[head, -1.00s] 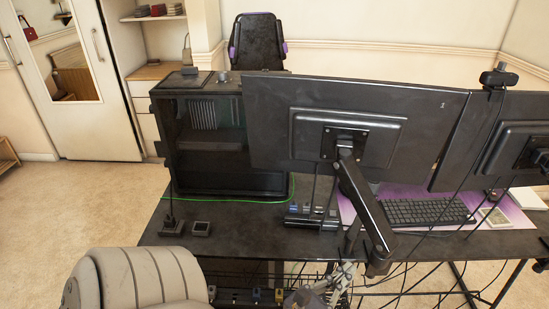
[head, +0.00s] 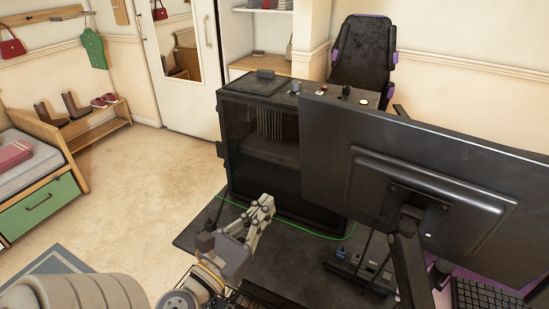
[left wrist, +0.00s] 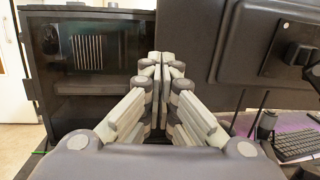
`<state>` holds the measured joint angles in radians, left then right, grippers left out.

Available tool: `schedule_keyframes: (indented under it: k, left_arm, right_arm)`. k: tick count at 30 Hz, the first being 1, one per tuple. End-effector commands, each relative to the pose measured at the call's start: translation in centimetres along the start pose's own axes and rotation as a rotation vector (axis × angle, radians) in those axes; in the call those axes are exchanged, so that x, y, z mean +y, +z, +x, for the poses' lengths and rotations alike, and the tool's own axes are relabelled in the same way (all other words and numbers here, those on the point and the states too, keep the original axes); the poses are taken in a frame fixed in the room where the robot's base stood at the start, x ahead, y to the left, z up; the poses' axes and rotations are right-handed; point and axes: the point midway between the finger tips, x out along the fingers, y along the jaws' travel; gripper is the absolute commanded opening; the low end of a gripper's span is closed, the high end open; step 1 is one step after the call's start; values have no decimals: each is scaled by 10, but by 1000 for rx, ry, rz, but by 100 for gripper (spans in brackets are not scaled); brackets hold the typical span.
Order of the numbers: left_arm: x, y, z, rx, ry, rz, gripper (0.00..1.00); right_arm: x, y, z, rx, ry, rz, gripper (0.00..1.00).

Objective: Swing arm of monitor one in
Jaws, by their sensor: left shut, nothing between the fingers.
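In the head view I see the back of a black monitor (head: 335,140) at the right, on a black monitor arm (head: 411,265) that rises from the desk. The monitor's back also shows at the upper right of the left wrist view (left wrist: 215,50). My left gripper (head: 266,204) is over the desk's left part, to the left of the monitor and apart from it. Its fingers are shut with nothing between them, and they point toward the gap between the computer case and the monitor in the left wrist view (left wrist: 157,62). My right gripper is not in view.
A black computer case (head: 262,140) stands on the desk (head: 310,262), behind my left gripper. A green cable (head: 318,235) lies by its base. A keyboard (head: 490,300) is at the lower right. A black chair (head: 362,55) stands behind. Open floor (head: 150,180) lies to the left.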

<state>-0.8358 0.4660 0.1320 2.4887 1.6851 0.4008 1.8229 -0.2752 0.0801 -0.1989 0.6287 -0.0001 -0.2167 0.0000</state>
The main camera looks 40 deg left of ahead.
Motion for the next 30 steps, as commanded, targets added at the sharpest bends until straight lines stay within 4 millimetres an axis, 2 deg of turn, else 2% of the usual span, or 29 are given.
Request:
schedule_keyframes:
  k: [5, 11, 16, 24, 30]
  left_arm:
    - [0, 5, 8, -5, -2, 1, 0]
    - [0, 7, 34, -6, -2, 0, 0]
    - [0, 7, 58, -5, -2, 1, 0]
    - [0, 6, 99, -5, -1, 2, 0]
    - [0, 5, 125, -3, 0, 1, 0]
  right_arm:
    - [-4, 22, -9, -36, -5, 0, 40]
    - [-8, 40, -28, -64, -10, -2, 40]
    - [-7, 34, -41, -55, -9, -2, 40]
    - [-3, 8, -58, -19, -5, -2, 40]
    - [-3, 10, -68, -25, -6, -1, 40]
